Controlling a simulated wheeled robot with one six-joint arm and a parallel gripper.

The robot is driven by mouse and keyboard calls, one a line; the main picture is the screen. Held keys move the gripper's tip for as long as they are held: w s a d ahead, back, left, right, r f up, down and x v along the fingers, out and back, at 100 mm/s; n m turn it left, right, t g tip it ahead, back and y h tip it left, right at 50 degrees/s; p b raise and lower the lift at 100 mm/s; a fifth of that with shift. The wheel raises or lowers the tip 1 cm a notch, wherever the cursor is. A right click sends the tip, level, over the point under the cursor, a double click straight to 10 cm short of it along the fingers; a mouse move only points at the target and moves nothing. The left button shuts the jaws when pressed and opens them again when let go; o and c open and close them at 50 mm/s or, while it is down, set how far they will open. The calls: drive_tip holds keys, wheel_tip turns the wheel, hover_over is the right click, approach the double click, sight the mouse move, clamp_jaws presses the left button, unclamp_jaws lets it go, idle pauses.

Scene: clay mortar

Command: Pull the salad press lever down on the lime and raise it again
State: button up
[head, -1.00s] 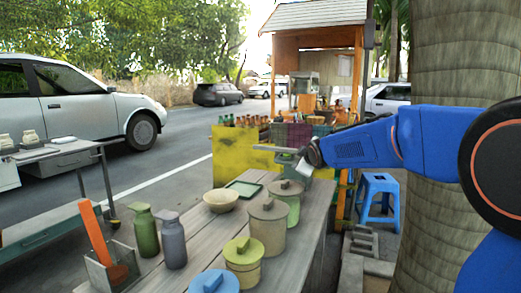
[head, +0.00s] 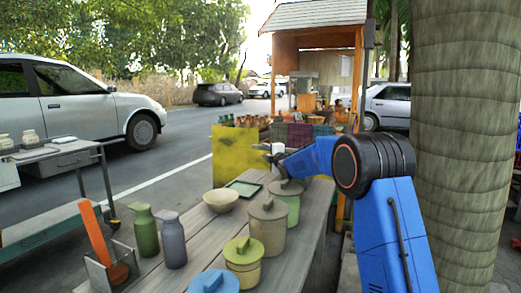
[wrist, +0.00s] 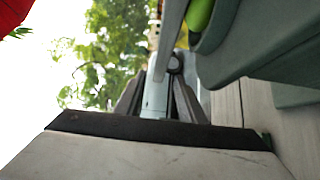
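In the wrist view, the press lever (wrist: 169,40) is a pale grey bar running away from my gripper (wrist: 158,95). Its near end sits closely between the two dark fingers, which appear shut on it. The lime (wrist: 200,14) is a bright green patch beside the lever, partly hidden by the dark green-grey press body (wrist: 245,50). In the head view, my gripper (head: 276,158) is above the far end of the wooden table. A short pale piece of the lever (head: 262,147) shows there; my arm and the canisters hide most of the press.
Lidded canisters (head: 268,228) stand along the table's right side. A bowl (head: 220,200), a green-rimmed tray (head: 243,188), two bottles (head: 173,243) and a holder with an orange-handled tool (head: 95,232) stand left. A thick trunk (head: 465,150) rises right of my arm.

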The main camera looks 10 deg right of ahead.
sight(262, 148)
drive_tip(key=shift+x, duration=3.9)
clamp_jaws()
